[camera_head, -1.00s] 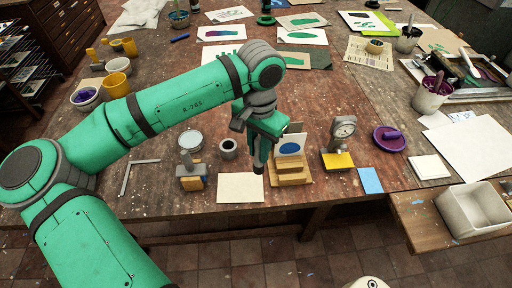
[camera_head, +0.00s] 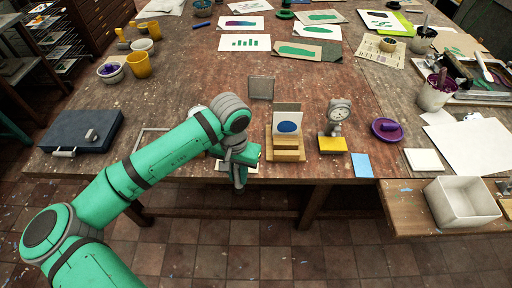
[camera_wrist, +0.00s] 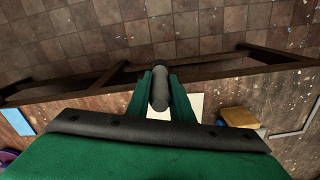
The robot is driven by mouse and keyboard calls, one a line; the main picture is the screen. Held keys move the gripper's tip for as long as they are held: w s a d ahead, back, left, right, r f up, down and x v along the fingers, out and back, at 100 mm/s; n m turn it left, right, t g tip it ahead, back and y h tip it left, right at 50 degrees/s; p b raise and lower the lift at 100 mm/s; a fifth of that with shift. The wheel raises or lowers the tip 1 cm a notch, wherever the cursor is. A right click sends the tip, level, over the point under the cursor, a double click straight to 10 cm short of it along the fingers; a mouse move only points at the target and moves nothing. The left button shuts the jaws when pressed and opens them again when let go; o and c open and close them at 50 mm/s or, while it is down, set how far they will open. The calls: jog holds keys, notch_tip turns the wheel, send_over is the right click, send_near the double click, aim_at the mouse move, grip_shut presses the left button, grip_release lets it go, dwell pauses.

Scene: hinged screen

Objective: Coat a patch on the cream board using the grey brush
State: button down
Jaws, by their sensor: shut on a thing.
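My gripper (camera_head: 240,182) is at the front edge of the table, over the cream board. In the wrist view its fingers (camera_wrist: 160,92) are closed around the grey brush (camera_wrist: 160,88), whose rounded dark grey end shows between them. The brush's working end is hidden. The cream board (camera_wrist: 197,103) lies flat below, partly covered by the fingers; in the head view my arm hides most of it. I cannot tell whether the brush touches the board, and no coating shows on its visible part.
A wooden stand (camera_head: 287,155) with a blue-oval card is right of my gripper. Beyond are a dial gauge (camera_head: 338,115), yellow block (camera_head: 332,145) and blue card (camera_head: 361,165). A grey panel (camera_head: 261,88) is behind; a dark case (camera_head: 82,130) lies left.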

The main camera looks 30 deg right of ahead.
jog(key=w+a+f+n, duration=0.3)
jog(key=a+f+n, duration=0.1)
jog(key=a+f, duration=0.5)
jog(key=w+a+f+n, duration=0.3)
jog(key=a+f+n, duration=0.2)
jog(key=a+f, duration=0.3)
notch_tip(320, 180, down, 3)
jog(key=shift+w+a+r+n, duration=0.1)
jog(key=shift+w+a+n, duration=0.2)
jog(key=shift+w+a, duration=0.1)
